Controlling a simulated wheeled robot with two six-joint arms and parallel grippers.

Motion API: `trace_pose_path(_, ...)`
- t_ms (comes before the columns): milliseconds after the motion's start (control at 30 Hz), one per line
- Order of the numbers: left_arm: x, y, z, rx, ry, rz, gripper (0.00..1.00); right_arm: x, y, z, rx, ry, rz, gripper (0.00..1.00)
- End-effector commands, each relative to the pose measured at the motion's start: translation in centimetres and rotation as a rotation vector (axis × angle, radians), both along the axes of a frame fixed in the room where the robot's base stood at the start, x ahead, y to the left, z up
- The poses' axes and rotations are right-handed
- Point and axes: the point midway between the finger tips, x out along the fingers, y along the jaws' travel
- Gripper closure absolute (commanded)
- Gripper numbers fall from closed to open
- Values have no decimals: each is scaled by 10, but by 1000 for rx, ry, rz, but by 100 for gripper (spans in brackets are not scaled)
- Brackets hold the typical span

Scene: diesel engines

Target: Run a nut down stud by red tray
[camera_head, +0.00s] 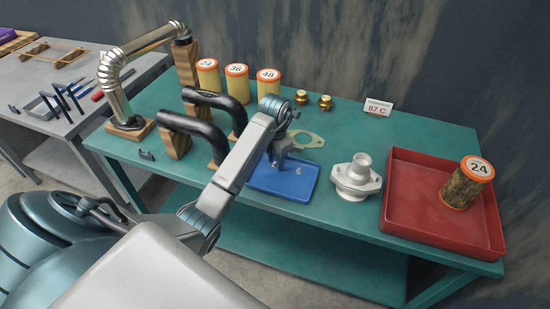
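A red tray (419,219) lies at the right end of the green bench. A pale metal housing (357,180) with an upright neck and a wide flange stands just left of it. I cannot make out a separate stud on or near it. A blue tray (306,188) lies left of the housing, with a tiny light piece, perhaps a nut (298,171), in it. My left gripper (279,163) points down over the blue tray's back left part. Its fingers are too small to tell open from shut or whether they hold anything. My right gripper is out of view.
An orange-capped filter marked 24 (467,184) stands in the red tray. Behind are several more filters (237,84), two brass parts (325,102) and a sign (378,107). Black hoses (213,103) on wooden blocks stand left of my arm. A flat gasket (308,139) lies behind the blue tray.

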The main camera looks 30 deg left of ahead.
Motion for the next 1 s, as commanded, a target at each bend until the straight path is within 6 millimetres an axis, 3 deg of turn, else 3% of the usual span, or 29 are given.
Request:
trace_pose_path(33, 0, 0, 0, 0, 0, 0, 76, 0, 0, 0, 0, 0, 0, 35)
trace_pose_path(167, 0, 0, 0, 0, 0, 0, 100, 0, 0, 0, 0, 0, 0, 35)
trace_pose_path(567, 0, 0, 1, 0, 0, 0, 100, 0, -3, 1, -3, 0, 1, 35)
trace_pose_path(1000, 0, 0, 35, 1, -1, 0, 100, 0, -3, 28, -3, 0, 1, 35)
